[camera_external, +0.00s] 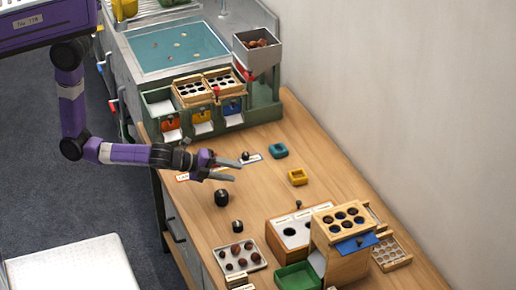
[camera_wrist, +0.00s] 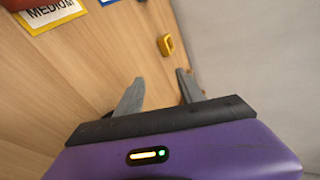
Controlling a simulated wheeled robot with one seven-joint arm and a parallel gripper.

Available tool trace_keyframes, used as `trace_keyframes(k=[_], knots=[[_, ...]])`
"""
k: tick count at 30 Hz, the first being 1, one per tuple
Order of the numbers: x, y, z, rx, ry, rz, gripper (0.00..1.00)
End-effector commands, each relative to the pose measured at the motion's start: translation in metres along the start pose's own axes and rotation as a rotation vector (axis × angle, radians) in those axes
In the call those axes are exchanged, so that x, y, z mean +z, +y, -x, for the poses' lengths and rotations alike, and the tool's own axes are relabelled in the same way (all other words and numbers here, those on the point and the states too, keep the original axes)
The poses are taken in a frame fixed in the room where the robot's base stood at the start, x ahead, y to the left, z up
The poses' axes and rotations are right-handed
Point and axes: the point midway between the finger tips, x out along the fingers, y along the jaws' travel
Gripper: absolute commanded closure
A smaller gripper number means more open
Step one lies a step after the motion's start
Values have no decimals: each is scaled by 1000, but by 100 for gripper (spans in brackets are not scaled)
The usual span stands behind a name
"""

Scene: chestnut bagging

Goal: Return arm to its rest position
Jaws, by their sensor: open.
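My arm reaches out from the left over the wooden table in the external view. My gripper (camera_external: 236,170) is open and empty above the table, with its two grey fingers apart and pointing right. In the wrist view my gripper (camera_wrist: 159,76) also shows with its fingers apart and nothing between them. A small black knob-like object (camera_external: 245,155) on a white card lies close beside the upper finger. A larger black cylinder (camera_external: 222,198) stands on the table just below the gripper in the picture.
A teal square ring (camera_external: 279,150) and a yellow one (camera_external: 298,177) lie to the right. A green sorting rack (camera_external: 239,121) and steel hopper (camera_external: 257,55) stand behind. A chestnut tray (camera_external: 239,262) and wooden dispenser (camera_external: 343,262) are in front. The wrist view shows a MEDIUM card (camera_wrist: 48,14).

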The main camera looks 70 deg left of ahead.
Motion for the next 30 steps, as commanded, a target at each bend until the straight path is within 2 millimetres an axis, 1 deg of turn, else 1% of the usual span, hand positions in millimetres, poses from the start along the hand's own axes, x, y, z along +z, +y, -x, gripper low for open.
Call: trace_keyframes(k=[1,3,5,6,8,9,11,15,20,21,24,27,30], knots=[[7,9,14,-13,43,134,55],[14,13,35,-37,104,329,55],[23,16,53,-55,147,486,55],[30,16,66,-67,172,589,55],[41,16,87,-85,204,734,55],[48,16,101,-95,221,827,55],[61,14,122,-116,243,961,55],[93,9,174,-166,272,1240,55],[130,3,232,-235,263,1496,55],[138,2,246,-251,253,1547,55],[158,3,279,-288,208,1645,55],[172,11,305,-300,134,1692,55],[179,24,324,-286,55,1714,55]])
